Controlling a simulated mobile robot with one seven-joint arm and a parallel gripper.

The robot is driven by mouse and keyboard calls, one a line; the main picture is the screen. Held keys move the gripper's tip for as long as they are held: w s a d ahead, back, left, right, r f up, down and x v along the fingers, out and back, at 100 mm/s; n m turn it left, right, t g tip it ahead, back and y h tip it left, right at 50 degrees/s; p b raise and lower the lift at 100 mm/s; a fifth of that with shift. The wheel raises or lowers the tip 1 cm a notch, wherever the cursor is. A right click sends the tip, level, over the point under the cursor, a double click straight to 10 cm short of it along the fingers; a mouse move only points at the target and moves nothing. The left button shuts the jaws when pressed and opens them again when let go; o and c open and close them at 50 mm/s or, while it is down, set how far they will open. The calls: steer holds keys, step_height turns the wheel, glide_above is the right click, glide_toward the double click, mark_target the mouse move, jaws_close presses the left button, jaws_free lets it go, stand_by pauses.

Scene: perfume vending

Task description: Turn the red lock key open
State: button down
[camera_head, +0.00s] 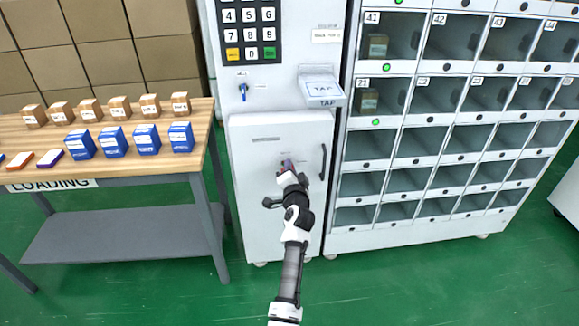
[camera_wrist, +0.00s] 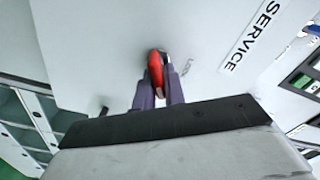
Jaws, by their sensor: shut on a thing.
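The red lock key (camera_wrist: 156,68) stands out from the grey service door in the wrist view, beside a large SERVICE label (camera_wrist: 252,36). My gripper (camera_wrist: 158,82) is shut on the key, with its dark fingers on either side of the key's lower part. In the head view my gripper (camera_head: 287,166) is at the upper middle of the service door (camera_head: 255,205). The key is largely hidden there by the gripper. The door looks closed. A small, hard-to-read label lies right of the key in the wrist view.
A dark handle (camera_head: 323,161) is on the door's right side. Above are a keypad (camera_head: 249,30), a blue key (camera_head: 243,91) and a tap reader (camera_head: 322,88). Compartments (camera_head: 455,140) stand right. A loading table (camera_head: 110,165) with several boxes stands left. Green floor is free in front.

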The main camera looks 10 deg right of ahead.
steer(key=m, duration=0.2)
steer(key=m+p, duration=0.1)
steer(key=m, duration=0.1)
steer(key=m+p, duration=0.1)
steer(key=m, duration=0.1)
steer(key=shift+d+f, duration=0.1)
steer(key=shift+f, duration=0.15)
steer(key=shift+m, duration=0.3)
steer(key=c, duration=1.5)
jaws_free()
steer(key=s, duration=1.3)
steer(key=shift+s, duration=0.4)
